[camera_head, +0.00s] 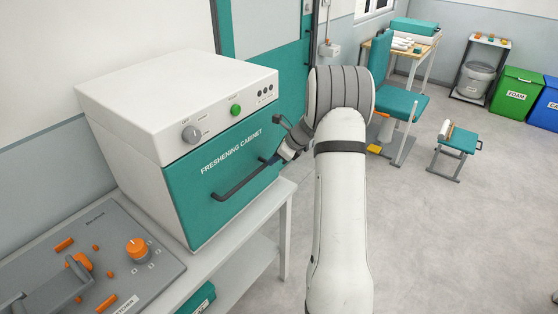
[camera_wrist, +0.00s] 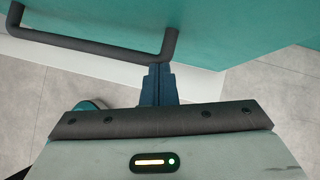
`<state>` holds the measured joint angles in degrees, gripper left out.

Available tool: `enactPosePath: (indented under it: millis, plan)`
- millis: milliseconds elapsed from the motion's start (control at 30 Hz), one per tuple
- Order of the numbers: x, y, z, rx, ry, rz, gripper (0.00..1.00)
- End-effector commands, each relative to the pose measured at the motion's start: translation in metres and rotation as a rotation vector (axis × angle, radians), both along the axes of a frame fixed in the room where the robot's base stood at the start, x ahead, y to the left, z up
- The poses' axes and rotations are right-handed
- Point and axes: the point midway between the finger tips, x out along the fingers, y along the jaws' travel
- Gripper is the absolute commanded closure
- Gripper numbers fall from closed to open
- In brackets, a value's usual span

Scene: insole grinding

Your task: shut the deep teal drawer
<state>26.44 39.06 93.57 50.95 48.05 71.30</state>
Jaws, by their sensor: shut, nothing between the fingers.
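A deep teal front panel (camera_head: 207,172), lettered "FRESHENING CABINET", covers the front of a white cabinet (camera_head: 172,98). It looks close to flush with the housing; I cannot tell whether a small gap remains. A dark bar handle (camera_head: 238,184) runs across it and also shows in the wrist view (camera_wrist: 90,42). My gripper (camera_head: 268,161) is at the right end of this handle.
The cabinet stands on a light bench (camera_head: 262,211), beside a grey machine with orange knobs (camera_head: 92,258). A teal box (camera_head: 197,299) sits below the bench top. A teal chair (camera_head: 398,105), a stool (camera_head: 459,139) and bins (camera_head: 515,92) stand farther right. The floor between is clear.

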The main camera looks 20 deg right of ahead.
Motion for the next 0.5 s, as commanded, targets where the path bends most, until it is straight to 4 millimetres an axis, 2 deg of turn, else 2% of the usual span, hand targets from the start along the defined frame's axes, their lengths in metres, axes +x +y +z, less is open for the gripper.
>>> enactPosePath:
  millis: [367, 500]
  plan:
    - [0.0, 0.0, 0.001, 0.001, -0.001, 0.0, 1.0]
    - [-0.006, -0.01, 0.006, 0.001, -0.002, -0.001, 1.0]
